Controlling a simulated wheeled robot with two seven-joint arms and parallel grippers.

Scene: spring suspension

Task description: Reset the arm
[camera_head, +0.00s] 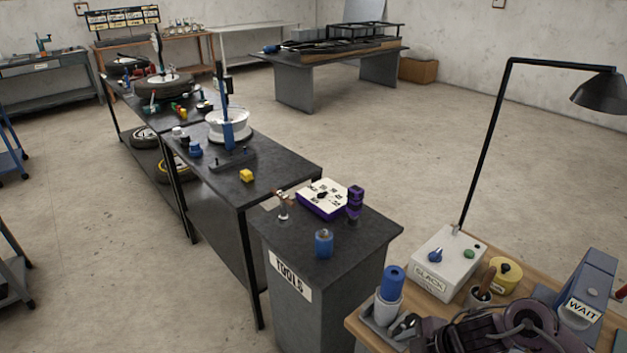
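A dark purple-brown jointed shape (525,325) crosses the bottom right, over the wooden bench (362,327). It looks like part of my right arm and is cut off by the lower edge. I cannot make out clear fingertips on it or whether it holds anything. My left arm and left gripper are not in view. A blue-topped grey cylinder (391,284) stands on a grey base at the bench's left corner, with small dark parts beside it.
A white switch box (447,264), yellow round container (506,272), grey WAIT device (590,290) and black lamp (598,92) crowd the bench. The TOOLS cabinet (290,277) holds a purple-sided box (322,199) and blue cylinder (323,243).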

